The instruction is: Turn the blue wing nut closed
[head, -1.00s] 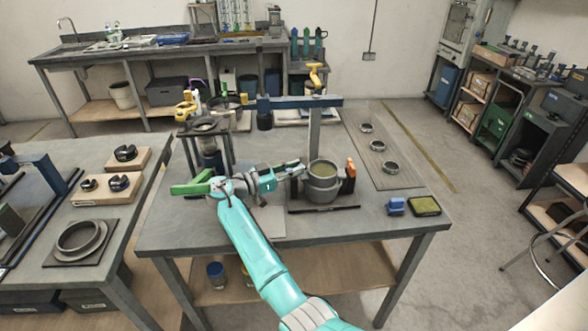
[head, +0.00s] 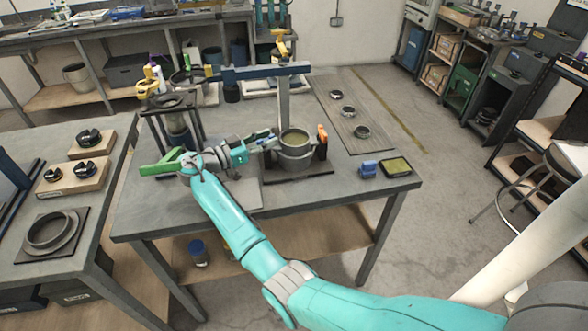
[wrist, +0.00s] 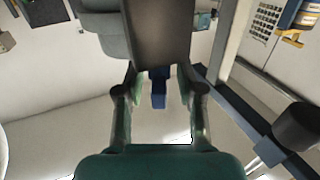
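A grey round pot-like fixture (head: 296,158) with a greenish top stands on a dark base on the middle table. My gripper (head: 268,142) reaches in level from the left, its fingers at the left side of the fixture. In the wrist view, a small blue piece (wrist: 158,88), which looks like the blue wing nut, sits between the two fingers of my gripper (wrist: 159,100). The fingers are apart, with a gap showing on each side of the blue piece. The fixture's grey body fills the top middle of the wrist view. In the head view the fingers mostly hide the nut.
An orange part (head: 322,141) stands at the fixture's right side. A post with a blue crossbar (head: 265,72) rises behind. A dark stand (head: 172,122) is at the left.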

